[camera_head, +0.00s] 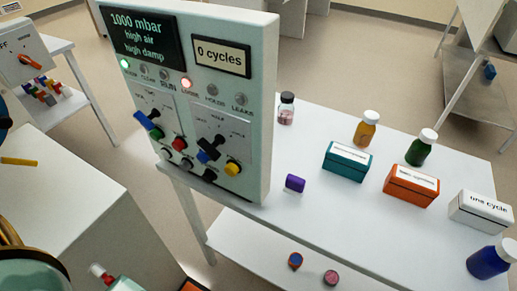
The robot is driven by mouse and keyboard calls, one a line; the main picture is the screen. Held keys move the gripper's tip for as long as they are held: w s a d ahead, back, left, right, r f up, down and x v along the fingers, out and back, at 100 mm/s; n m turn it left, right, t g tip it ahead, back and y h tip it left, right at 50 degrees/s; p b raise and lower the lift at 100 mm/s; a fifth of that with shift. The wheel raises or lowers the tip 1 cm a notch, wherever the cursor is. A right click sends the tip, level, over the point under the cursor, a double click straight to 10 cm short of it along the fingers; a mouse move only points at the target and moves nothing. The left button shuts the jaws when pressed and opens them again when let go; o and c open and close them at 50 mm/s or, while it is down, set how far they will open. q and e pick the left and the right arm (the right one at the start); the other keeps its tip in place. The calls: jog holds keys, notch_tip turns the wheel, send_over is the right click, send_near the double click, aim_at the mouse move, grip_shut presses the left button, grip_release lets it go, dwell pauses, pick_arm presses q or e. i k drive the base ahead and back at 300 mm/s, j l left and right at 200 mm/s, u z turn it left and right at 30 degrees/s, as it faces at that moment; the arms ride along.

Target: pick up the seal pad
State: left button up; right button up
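I cannot tell for certain which object is the seal pad. A small purple block (294,183) with a pale lower edge lies on the white table, just right of the control panel. Two small round pieces, one blue and orange (295,261) and one dark with a pink top (331,278), rest on the lower shelf. Neither of my grippers can be made out in the head view. Nothing is seen touching these small objects.
The upright control panel (262,110) stands on the left of the white table (330,215). Teal (347,164), orange (411,188) and white (482,211) boxes and several bottles stand at right. The table front centre is clear. A white cabinet (60,185) is left.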

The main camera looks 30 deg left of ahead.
aim_at(295, 185)
jog(key=u, duration=3.75)
jog(key=z, duration=3.35)
jog(key=k+u, duration=0.75)
jog(key=k+j+u, duration=0.15)
jog(key=u, duration=0.25)
